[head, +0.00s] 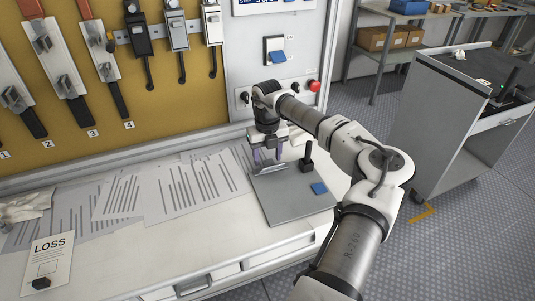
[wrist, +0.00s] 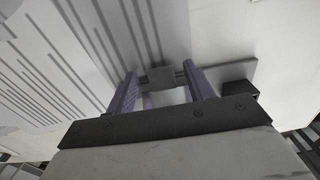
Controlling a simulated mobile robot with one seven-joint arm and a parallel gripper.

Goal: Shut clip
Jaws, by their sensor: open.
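My gripper (head: 268,167) is open over the back left part of a grey plate (head: 295,209) on the white table. Its two purple fingers stand apart in the wrist view (wrist: 160,92). A small grey block (wrist: 160,77) shows between the fingertips there, near the grey plate's edge (wrist: 236,72); I cannot tell if the fingers touch it. This block may be part of the clip; the gripper hides it in the head view. A black upright piece (head: 307,157) stands on the plate, right of my gripper.
Striped paper sheets (head: 190,188) cover the table left of the plate. A "LOSS" card (head: 48,262) lies at the front left. The wall panel (head: 275,70) with a red button (head: 314,86) rises close behind. A grey cart (head: 440,120) stands to the right.

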